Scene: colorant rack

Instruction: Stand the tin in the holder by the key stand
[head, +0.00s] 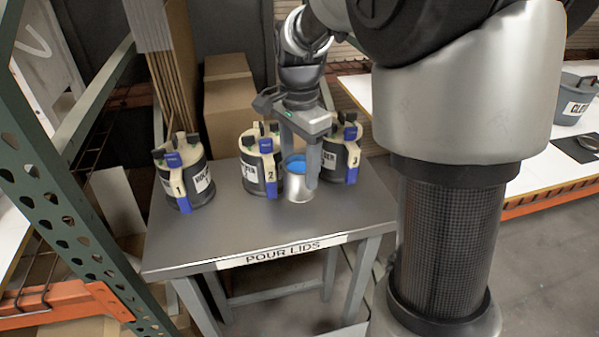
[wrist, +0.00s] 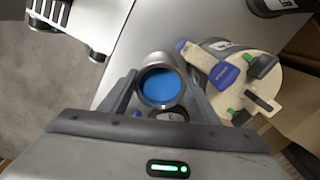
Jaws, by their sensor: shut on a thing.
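The tin (head: 299,188) is a silver can with a blue top or contents. It is between the second and third numbered containers, upright in the head view. My gripper (head: 299,168) is shut on it, one finger on each side. The wrist view shows the tin (wrist: 161,84) from above between the fingers. I cannot tell whether its base touches the grey table (head: 235,228). No key stand can be made out in either view, and I cannot tell which holder stands by it.
Dark containers with cream-and-blue lids, numbered 1 (head: 203,185), 2 (head: 249,170) and 3 (head: 333,160), stand on the table labelled "POUR LIDS". The table's front is clear. A green rack upright (head: 58,190) is at left. A grey bucket (head: 572,103) stands on the white bench at right.

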